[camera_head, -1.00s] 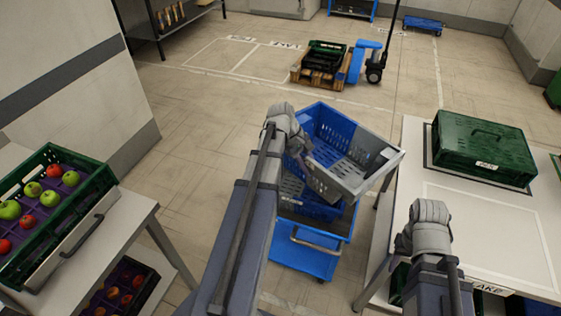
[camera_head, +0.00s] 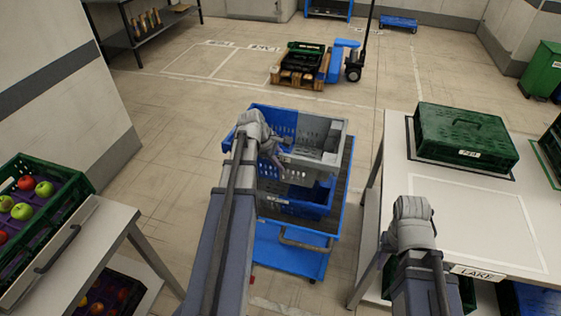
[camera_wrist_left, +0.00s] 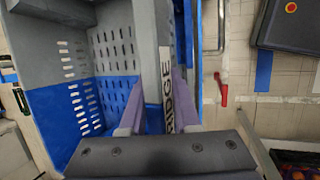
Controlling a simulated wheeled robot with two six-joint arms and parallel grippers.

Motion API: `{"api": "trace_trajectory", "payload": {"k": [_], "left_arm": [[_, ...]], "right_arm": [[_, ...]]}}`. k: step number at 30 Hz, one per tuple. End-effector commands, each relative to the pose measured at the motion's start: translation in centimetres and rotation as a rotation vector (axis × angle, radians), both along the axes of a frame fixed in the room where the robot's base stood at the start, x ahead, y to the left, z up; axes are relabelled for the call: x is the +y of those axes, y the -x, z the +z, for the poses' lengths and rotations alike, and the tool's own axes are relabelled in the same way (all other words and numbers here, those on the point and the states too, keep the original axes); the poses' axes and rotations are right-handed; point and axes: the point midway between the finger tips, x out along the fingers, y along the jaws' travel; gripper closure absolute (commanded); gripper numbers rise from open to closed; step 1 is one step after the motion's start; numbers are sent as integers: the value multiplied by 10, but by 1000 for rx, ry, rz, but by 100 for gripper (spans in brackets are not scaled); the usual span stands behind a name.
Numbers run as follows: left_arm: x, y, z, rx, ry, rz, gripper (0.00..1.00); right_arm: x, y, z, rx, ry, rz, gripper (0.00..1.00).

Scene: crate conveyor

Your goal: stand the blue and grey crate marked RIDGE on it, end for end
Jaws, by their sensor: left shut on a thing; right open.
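The blue and grey crate (camera_head: 331,143), open at the top, is at the centre of the head view. My left gripper (camera_head: 268,152) is shut on its near wall. In the left wrist view the RIDGE label (camera_wrist_left: 168,90) shows on that wall, between the fingers. Below it, a second blue and grey crate (camera_head: 312,203) stands on a blue trolley (camera_head: 285,258). The upper crate looks nearly level over the lower one; I cannot tell whether they touch. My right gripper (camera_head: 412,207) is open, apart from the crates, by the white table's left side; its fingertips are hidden.
The white table (camera_head: 480,228) at right bears a lidded green crate (camera_head: 465,135) and a LAKE label. A green crate of apples (camera_head: 75,190) stands on a table at left. A pallet (camera_head: 300,80) with dark crates is further back. Open floor lies left of the trolley.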

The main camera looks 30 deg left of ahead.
Motion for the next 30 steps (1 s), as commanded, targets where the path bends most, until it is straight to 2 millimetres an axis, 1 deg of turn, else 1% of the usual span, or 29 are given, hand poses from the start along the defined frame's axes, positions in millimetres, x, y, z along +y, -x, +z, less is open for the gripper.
{"api": "trace_trajectory", "payload": {"k": [1,30], "left_arm": [[0,0,-6,-2,0,1,100],[0,0,-75,-2,0,-1,100]], "right_arm": [[0,0,-7,0,0,0,50],[0,0,-75,0,0,0,50]]}}
